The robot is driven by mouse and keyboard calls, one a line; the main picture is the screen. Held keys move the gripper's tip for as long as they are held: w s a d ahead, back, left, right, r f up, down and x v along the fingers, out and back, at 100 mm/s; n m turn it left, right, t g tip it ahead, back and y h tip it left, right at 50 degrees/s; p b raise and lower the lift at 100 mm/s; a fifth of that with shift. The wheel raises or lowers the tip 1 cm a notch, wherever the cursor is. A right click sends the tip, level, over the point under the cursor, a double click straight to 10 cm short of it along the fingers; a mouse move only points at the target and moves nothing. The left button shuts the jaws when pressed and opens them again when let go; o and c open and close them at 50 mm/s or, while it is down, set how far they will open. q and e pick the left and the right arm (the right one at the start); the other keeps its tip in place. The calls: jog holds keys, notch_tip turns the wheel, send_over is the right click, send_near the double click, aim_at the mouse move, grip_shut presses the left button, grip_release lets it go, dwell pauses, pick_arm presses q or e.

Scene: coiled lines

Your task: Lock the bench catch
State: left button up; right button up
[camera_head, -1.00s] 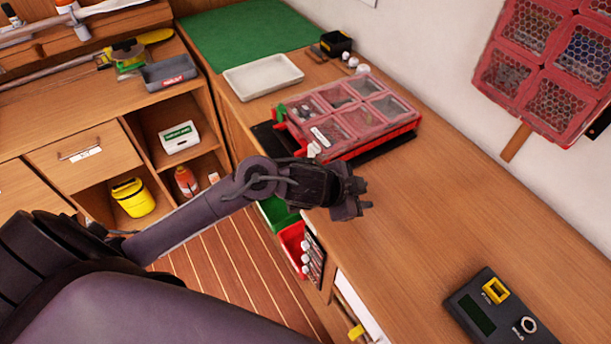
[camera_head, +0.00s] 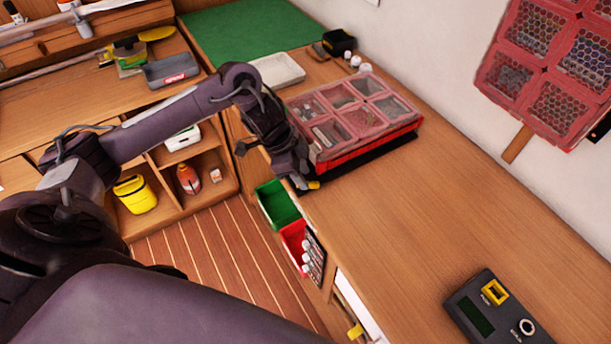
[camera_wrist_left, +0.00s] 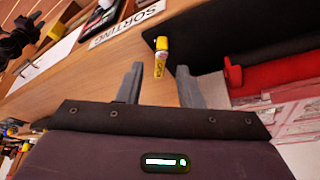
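A small catch with a yellow lever (camera_wrist_left: 161,58) sits at the bench's front edge, by the corner of a black mat (camera_wrist_left: 222,38). Its yellow tip also shows in the head view (camera_head: 313,185), just beside my left gripper (camera_head: 300,180). In the left wrist view my left gripper (camera_wrist_left: 160,85) is open, and the yellow lever stands ahead of the gap between its two fingers, apart from both. I cannot tell from its pose whether the catch is locked.
A red compartment case (camera_head: 368,150) lies on the black mat behind my left gripper. Green (camera_head: 276,204) and red (camera_head: 293,240) bins hang below the front edge. A dark meter (camera_head: 500,312) lies at the near right. The bench between is clear.

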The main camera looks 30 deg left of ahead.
pick_arm(q)
jog(key=shift+x, duration=1.2)
grip_shut()
jog(key=shift+r+p, duration=0.15)
jog(key=shift+p, duration=0.5)
jog(key=n+p, duration=0.2)
jog(key=p, duration=0.1)
jog(key=n+t+y+p, duration=0.1)
jog(key=n+p, duration=0.2)
jog(key=shift+w+a+r+t+p, duration=0.1)
jog(key=shift+w+a+t+p, duration=0.05)
jog(key=shift+t+p, duration=0.15)
jog(key=shift+w+n+y+p, duration=0.1)
jog(key=shift+n+y+p, duration=0.3)
jog(key=shift+n+p, duration=0.55)
jog(key=shift+a+f+t, duration=0.1)
jog(key=shift+f+t, duration=0.15)
jog(key=shift+t, duration=0.05)
